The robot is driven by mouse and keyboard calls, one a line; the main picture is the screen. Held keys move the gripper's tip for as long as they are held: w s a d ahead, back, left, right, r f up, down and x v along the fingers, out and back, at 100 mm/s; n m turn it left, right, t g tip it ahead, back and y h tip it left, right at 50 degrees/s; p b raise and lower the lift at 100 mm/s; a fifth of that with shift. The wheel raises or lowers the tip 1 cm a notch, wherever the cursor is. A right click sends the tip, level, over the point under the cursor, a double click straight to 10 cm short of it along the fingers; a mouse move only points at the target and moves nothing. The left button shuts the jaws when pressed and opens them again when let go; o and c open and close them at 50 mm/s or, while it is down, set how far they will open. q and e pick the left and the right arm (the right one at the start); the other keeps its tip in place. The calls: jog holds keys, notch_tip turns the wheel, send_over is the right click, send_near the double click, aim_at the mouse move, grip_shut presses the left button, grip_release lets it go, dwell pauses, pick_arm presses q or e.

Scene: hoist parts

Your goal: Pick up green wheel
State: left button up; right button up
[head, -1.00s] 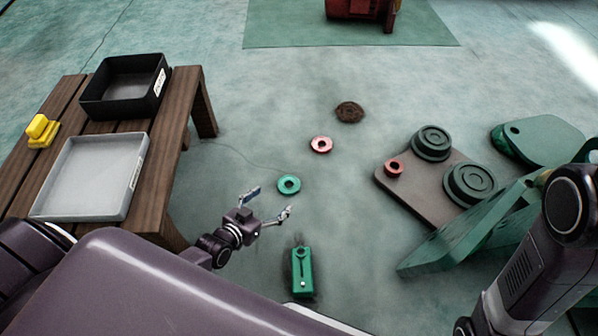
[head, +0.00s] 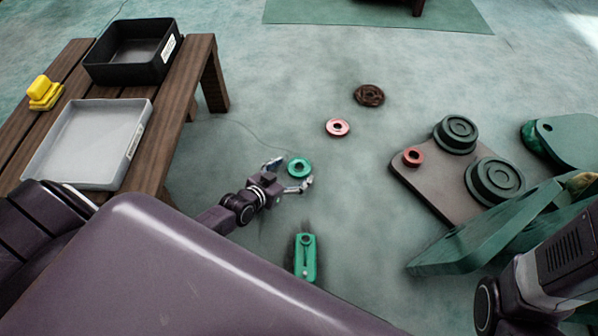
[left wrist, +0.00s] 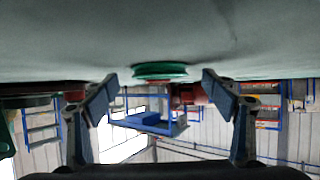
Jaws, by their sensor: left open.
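The green wheel (head: 299,167) is a small ring lying flat on the floor in the head view. My left gripper (head: 289,177) is open and close to it, its two fingers on the near side of the wheel. In the left wrist view, which looks upside down, the green wheel (left wrist: 161,72) shows between the tips of the open left gripper (left wrist: 160,82), beyond them and not held. I cannot tell the exact gap from fingertips to wheel. My right gripper is not in view; only part of my right arm shows at the lower right.
A pink ring (head: 338,127) and a brown disc (head: 369,95) lie farther off. A green slotted part (head: 305,258) lies nearer. A bench (head: 212,88) with a black bin (head: 98,73) and grey tray (head: 134,145) stands left. Dark green parts (head: 497,182) are on the right.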

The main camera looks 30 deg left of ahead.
pick_arm(q)
jog(key=shift+w+d+f, duration=0.1)
jog(key=shift+w+f, duration=0.05)
jog(key=shift+w, duration=0.3)
jog(key=shift+c, duration=0.6)
jog(key=c, duration=1.5)
jog(key=shift+c, duration=0.6)
jog(key=shift+r, duration=0.2)
